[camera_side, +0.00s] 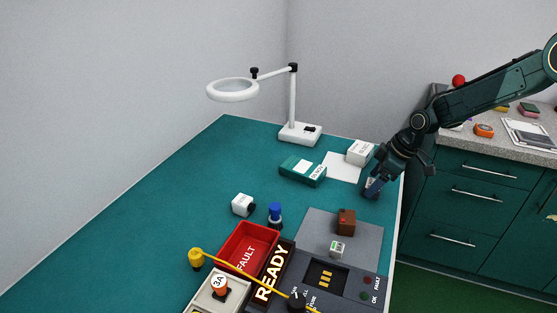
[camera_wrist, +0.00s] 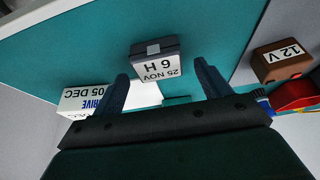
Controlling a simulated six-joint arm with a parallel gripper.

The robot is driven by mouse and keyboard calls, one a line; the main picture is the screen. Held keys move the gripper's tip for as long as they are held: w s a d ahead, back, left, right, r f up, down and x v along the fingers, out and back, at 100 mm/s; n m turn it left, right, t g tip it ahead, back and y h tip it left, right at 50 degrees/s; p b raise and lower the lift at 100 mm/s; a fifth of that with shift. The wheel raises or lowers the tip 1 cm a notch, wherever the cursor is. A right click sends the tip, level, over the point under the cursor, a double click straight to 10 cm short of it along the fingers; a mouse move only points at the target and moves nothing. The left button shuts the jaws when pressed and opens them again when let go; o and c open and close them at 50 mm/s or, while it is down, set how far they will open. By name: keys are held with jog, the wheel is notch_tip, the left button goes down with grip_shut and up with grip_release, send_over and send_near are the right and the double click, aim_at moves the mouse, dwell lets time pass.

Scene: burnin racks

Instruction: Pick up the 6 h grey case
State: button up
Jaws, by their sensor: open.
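The grey case (camera_wrist: 147,49) is dark grey with a white label reading "6 H" and "25 NOV", upside down in the wrist view. It stands on the teal table, beyond and between the tips of my fingers in that view. My gripper (camera_wrist: 162,72) is open, with a finger to each side and visible gaps to the case. In the side view my gripper (camera_side: 377,178) is low over the right edge of the table, and it largely hides the case.
A brown 12 V case (camera_wrist: 283,63) is to the right in the wrist view; it also shows in the side view (camera_side: 346,222). A white box (camera_side: 360,152) and green box (camera_side: 303,171) stand behind. A red tray (camera_side: 232,238) and magnifier lamp (camera_side: 299,134) stand further left.

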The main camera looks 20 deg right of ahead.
jog(key=shift+w+a+f, duration=0.1)
jog(key=shift+w+f, duration=0.05)
jog(key=shift+f, duration=0.25)
jog(key=shift+c, duration=0.5)
jog(key=c, duration=1)
